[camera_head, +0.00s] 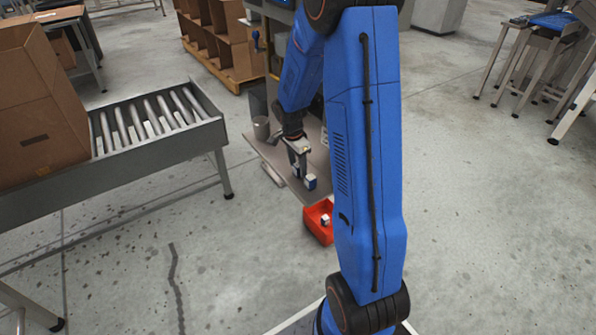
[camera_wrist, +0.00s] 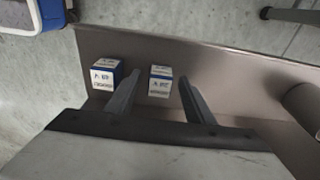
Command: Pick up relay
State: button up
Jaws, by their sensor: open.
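Two small boxes stand on a grey-brown metal shelf (camera_wrist: 220,58) in the wrist view. One is a white and blue box (camera_wrist: 104,78) with dark print, left of my gripper (camera_wrist: 159,78). The other is a white and grey-blue box (camera_wrist: 160,84), lying between the two fingers as seen from the wrist. I cannot tell which one is the relay. The fingers are apart, with nothing clamped between them. In the head view my gripper (camera_head: 300,168) hangs low over the shelf, close to a blue and white box (camera_head: 310,182); the fingers partly hide that area.
A red bin (camera_head: 316,222) with a small white item inside stands just below the shelf's front corner. A grey cylinder (camera_head: 262,128) stands at the shelf's left. A roller conveyor (camera_head: 165,150) with a cardboard box (camera_head: 40,105) is on the left.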

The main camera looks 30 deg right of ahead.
jog(key=shift+f, duration=0.25)
jog(key=c, duration=1.1)
jog(key=shift+r, duration=0.15)
